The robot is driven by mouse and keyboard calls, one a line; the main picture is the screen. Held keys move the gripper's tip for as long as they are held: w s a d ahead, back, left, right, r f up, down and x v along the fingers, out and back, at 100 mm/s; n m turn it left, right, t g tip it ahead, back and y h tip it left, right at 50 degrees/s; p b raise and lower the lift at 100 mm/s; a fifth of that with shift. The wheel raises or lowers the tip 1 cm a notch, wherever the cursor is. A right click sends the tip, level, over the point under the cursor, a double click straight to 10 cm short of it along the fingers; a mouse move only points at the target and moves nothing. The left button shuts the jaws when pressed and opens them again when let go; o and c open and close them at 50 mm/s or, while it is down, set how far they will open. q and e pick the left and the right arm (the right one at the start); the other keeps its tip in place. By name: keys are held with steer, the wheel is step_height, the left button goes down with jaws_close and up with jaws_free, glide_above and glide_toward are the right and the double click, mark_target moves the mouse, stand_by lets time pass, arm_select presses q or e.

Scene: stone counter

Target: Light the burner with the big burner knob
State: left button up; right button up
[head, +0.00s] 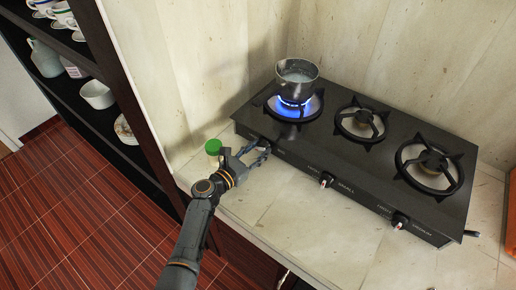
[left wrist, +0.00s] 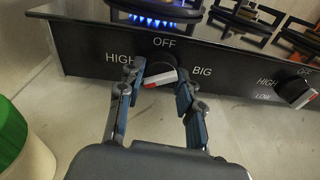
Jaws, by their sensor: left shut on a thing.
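The black gas stove (head: 347,183) stands on the counter. Its big burner (head: 294,108) at the left has a blue flame burning under a metal pot. The flame also shows at the top of the left wrist view (left wrist: 150,20). The big burner knob (left wrist: 158,76), with a white and red grip, sits on the front panel between the labels HIGH and BIG, below OFF. My left gripper (head: 262,152) is at the panel's left end, its fingers on both sides of the knob, shut on it. In the head view the fingers largely hide this knob.
The metal pot (head: 297,78) holds something pale. Two other knobs, the small one (head: 326,180) and the medium one (head: 399,220), sit further right. A green-capped container (head: 213,146) stands close left of my gripper. A dark shelf with dishes is at left. The counter in front is clear.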

arm_select(q)
steer(key=shift+n, duration=0.5)
steer(key=o, duration=0.9)
steer(key=v, duration=1.2)
steer(key=shift+a, duration=0.1)
steer(key=shift+f, duration=0.1)
